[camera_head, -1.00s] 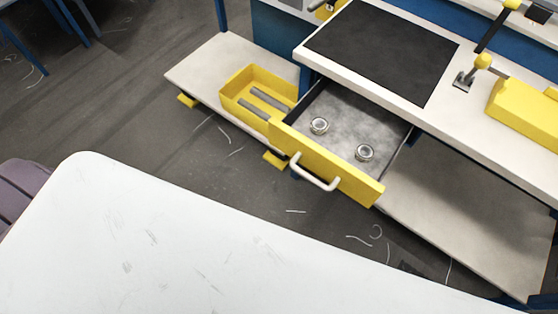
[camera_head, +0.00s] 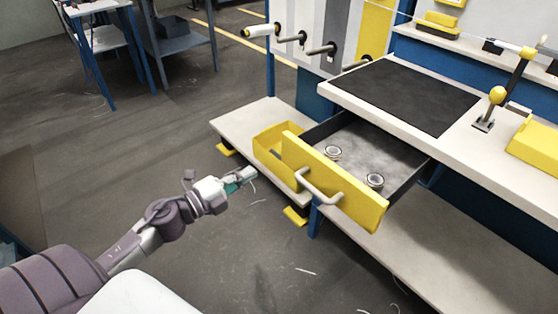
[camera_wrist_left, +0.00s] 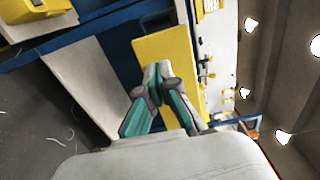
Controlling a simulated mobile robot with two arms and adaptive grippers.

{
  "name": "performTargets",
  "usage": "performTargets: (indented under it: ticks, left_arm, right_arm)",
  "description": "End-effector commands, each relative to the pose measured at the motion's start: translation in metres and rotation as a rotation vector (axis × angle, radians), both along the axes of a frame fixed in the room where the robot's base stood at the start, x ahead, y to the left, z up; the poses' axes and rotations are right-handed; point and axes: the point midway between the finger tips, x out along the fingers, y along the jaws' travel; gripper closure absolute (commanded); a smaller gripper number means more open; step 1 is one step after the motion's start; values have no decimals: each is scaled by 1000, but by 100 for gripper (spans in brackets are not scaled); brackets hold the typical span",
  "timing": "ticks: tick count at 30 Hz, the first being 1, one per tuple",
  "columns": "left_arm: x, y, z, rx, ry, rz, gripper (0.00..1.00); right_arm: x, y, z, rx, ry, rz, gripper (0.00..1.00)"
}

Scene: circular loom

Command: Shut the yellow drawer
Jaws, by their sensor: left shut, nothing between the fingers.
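The yellow drawer (camera_head: 345,195) is pulled well out from under the workbench, with its light handle (camera_head: 318,185) on the front. In the left wrist view the fingertips (camera_wrist_left: 157,70) overlap a yellow panel that looks like the drawer front (camera_wrist_left: 165,45); a gap cannot be judged there. The handle is not clear in that view. My right gripper is not in view.
A yellow bin (camera_head: 268,148) stands on the low shelf (camera_head: 232,126), behind and left of the drawer front. The bench top (camera_head: 470,125) with a black mat (camera_head: 410,92) is above the drawer. The floor (camera_head: 160,130) left of the shelf is open.

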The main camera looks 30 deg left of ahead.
Motion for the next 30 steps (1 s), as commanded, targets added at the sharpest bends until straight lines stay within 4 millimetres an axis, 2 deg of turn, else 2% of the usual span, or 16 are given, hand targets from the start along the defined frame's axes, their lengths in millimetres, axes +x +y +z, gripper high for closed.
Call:
performTargets:
  ticks: [3, 9, 15, 21, 30]
  left_arm:
    - [27, -9, 3, 1, -5, 0, 100]
    - [63, -22, 2, 1, -4, 2, 100]
    - [88, -31, 1, -1, -1, 3, 100]
    - [96, -34, 0, -2, 1, 3, 100]
    - [97, -35, -1, -2, 2, 3, 100]
  right_arm:
    - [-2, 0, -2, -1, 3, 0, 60]
    - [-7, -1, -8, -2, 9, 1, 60]
    - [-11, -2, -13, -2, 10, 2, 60]
    - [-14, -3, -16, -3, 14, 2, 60]
    - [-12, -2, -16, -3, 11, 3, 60]
